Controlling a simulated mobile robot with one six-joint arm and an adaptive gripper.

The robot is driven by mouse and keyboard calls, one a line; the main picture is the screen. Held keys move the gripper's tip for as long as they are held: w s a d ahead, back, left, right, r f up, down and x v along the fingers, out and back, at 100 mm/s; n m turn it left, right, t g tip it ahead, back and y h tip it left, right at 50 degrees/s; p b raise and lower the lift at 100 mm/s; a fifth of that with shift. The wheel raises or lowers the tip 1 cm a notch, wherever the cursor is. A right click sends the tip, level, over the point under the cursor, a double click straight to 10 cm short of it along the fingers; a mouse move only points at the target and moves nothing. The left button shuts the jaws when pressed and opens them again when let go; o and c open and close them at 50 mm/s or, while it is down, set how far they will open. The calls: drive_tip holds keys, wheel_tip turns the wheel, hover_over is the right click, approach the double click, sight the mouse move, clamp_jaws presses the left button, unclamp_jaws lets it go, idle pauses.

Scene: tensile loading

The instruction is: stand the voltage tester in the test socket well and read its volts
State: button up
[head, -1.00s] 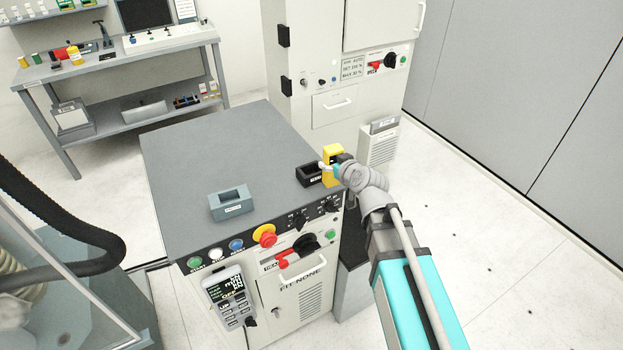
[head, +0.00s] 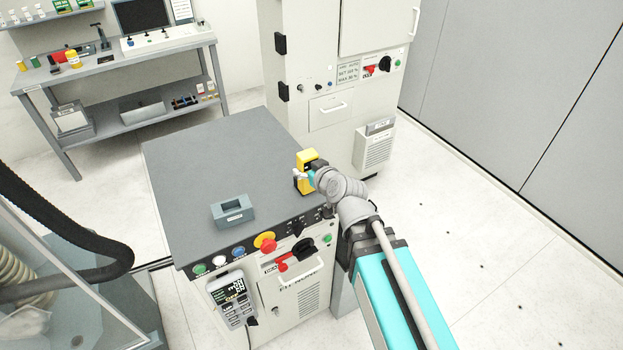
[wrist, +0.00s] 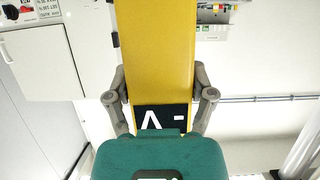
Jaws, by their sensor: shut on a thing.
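The voltage tester (head: 306,157), yellow with a black part, is in my gripper (head: 309,178) above the right side of the grey cabinet top. In the wrist view its yellow body (wrist: 155,45) stands between both fingers (wrist: 162,100), with a black display panel (wrist: 161,117) showing an upside-down "V" and a dash. No digits are readable. My gripper is shut on the tester. A black open holder seen earlier there is now mostly or wholly hidden behind the tester and gripper. I cannot tell whether the tester is inside it. A grey-blue open well (head: 233,211) sits near the front edge.
The grey cabinet top (head: 210,160) is otherwise clear. Its front carries a red-yellow stop button (head: 267,243), a red switch handle and a hanging handset (head: 233,297). A tall white cabinet (head: 330,70) stands behind. A workbench (head: 125,50) is at the back left.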

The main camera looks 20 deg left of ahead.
drive_tip(key=shift+s+a+r+p, duration=0.35)
drive_tip(key=shift+s+r+p, duration=0.05)
drive_tip(key=shift+s+r, duration=0.4)
drive_tip(key=shift+w+f, duration=0.1)
drive_tip(key=shift+w, duration=0.05)
drive_tip(key=w+a+f+b, duration=0.3)
drive_tip(key=w+f+b, duration=0.6)
drive_tip(key=w, duration=0.3)
drive_tip(key=shift+w+a, duration=0.25)
drive_tip(key=shift+w+a+f+b, duration=0.1)
drive_tip(key=shift+w+f+b, duration=0.1)
drive_tip(key=shift+f+b, duration=0.85)
drive_tip(key=shift+w+f+b, duration=0.2)
drive_tip(key=shift+f+b, duration=0.75)
drive_tip(key=shift+b, duration=0.05)
